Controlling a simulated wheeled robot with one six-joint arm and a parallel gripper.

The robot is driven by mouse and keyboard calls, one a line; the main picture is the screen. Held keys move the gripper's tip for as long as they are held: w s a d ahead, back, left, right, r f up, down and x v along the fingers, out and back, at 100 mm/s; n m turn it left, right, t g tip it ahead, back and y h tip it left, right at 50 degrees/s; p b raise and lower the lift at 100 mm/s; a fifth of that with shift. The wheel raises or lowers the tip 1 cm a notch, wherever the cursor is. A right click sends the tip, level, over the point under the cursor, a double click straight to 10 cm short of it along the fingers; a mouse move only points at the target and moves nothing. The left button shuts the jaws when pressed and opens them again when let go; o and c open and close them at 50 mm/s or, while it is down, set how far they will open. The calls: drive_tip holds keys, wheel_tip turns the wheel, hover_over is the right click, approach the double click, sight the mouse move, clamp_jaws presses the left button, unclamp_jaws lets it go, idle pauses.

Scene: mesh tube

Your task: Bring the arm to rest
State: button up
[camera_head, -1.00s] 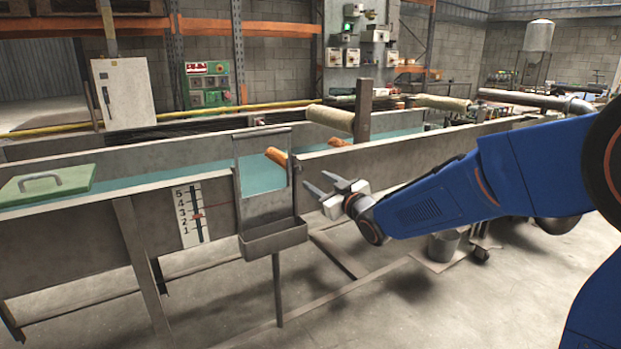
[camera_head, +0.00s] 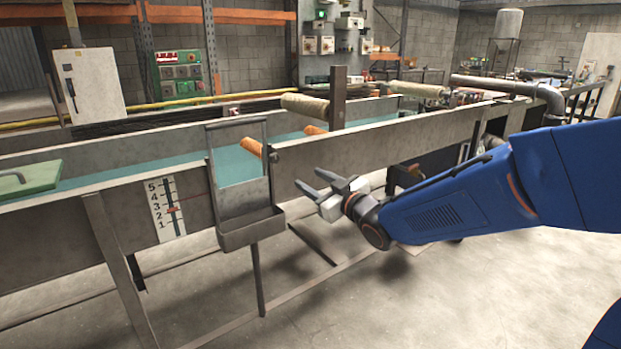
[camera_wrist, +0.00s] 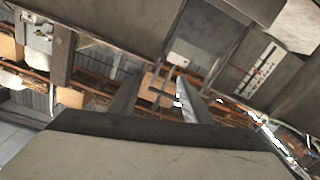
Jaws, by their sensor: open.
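My gripper (camera_head: 319,184) is in front of the long metal trough, to the right of the metal frame with the small tray. Its two grey fingers are apart with nothing between them. My blue arm reaches in from the right of the head view. In the wrist view the open fingers (camera_wrist: 155,95) point toward a tilted view of the trough's side and the background.
A level scale (camera_head: 166,209) is on the trough wall. The floor (camera_head: 450,300) in front is clear.

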drive_tip(key=s+d+f+m+g+h, duration=0.25)
drive_tip(key=s+d+h, duration=0.35)
drive_tip(key=d, duration=0.4)
drive_tip(key=s+d+f+m+g+h, duration=0.1)
drive_tip(key=s+d+f+m+h, duration=0.25)
drive_tip(key=s+d, duration=0.5)
drive_tip(key=s+d+f+m+g, duration=0.1)
drive_tip(key=s+d+f+g, duration=0.1)
drive_tip(key=s, duration=0.5)
drive_tip(key=s+d+f+m+g, duration=0.1)
drive_tip(key=s+d+f+g, duration=0.1)
drive_tip(key=s, duration=0.6)
drive_tip(key=s+d+f+m+g, duration=0.2)
drive_tip(key=s+d, duration=0.1)
drive_tip(key=s, duration=0.4)
drive_tip(key=shift+s+f+g, duration=0.15)
drive_tip(key=shift+f+g, duration=0.2)
